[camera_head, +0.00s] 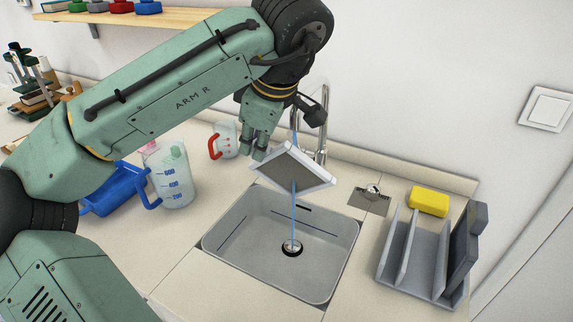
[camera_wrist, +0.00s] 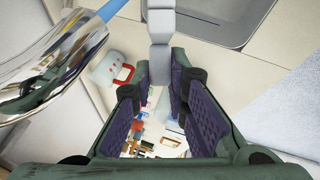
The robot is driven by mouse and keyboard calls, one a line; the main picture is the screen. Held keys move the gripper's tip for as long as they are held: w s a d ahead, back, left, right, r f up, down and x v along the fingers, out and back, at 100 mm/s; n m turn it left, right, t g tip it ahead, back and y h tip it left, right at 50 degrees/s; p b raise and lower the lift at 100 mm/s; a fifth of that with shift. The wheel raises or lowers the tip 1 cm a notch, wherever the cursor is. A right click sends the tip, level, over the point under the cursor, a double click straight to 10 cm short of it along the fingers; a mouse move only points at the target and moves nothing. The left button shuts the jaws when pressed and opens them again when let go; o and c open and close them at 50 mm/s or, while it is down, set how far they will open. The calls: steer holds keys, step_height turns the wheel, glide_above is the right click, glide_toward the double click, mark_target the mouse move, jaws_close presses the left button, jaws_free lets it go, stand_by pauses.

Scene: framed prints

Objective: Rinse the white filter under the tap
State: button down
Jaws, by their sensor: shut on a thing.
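The white filter (camera_head: 312,172), a white frame around a grey mesh, is tilted above the sink (camera_head: 225,240). My gripper (camera_head: 258,152) is shut on its upper left edge. In the wrist view, the fingers (camera_wrist: 160,75) close on a pale, narrow strip (camera_wrist: 160,28), seen edge-on. The chrome tap (camera_head: 322,120) stands behind the filter and is large at left in the wrist view (camera_wrist: 45,75). A thin blue water stream (camera_head: 293,215) falls toward the drain (camera_head: 291,248), crossing the filter in the head view. Where it meets the filter is hard to tell.
A clear measuring jug with a blue handle (camera_head: 176,185), a blue container (camera_head: 112,190) and a red-handled cup (camera_head: 225,140) stand left of the sink. A grey rack (camera_head: 405,255) and a yellow sponge (camera_head: 428,201) are on the right. The counter in front is clear.

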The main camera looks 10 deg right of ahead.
steer(key=shift+w, duration=0.2)
steer(key=shift+w+d, duration=0.1)
steer(key=shift+w, duration=0.3)
steer(key=shift+s, duration=0.1)
steer(key=shift+s, duration=0.5)
steer(key=shift+w, duration=0.15)
steer(key=shift+w, duration=0.45)
steer(key=shift+s, duration=0.1)
steer(key=shift+s, duration=0.5)
